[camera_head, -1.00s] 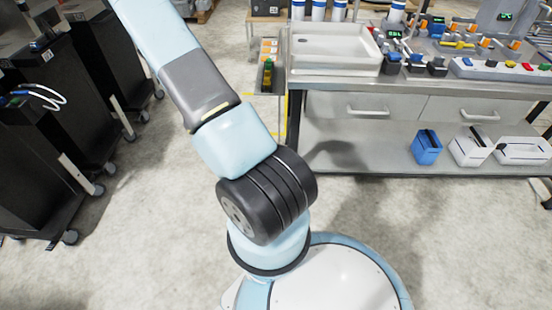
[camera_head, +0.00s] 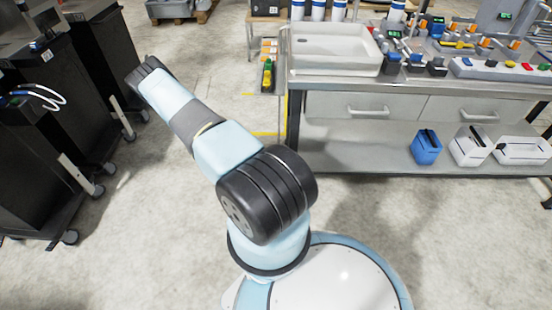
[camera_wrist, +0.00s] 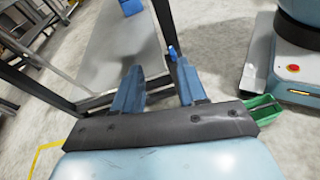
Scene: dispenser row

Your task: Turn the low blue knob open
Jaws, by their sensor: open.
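In the wrist view my gripper (camera_wrist: 157,72) is open, its two grey-blue fingers apart with nothing between them. A small bright blue piece (camera_wrist: 172,52) shows just past the right fingertip, by a dark frame bar. It may be the low blue knob, but it is too small to tell, and I cannot tell whether the finger touches it. I cannot make out a low blue knob for certain in the head view. My gripper does not show in the head view.
A metal workbench (camera_head: 330,86) stands at the right with a white tray (camera_head: 335,48) on it. Its lower shelf holds a blue box (camera_head: 427,147) and white boxes. Dark carts (camera_head: 45,140) stand at the left. The floor between is clear. A green bin (camera_wrist: 262,105) lies right of my gripper.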

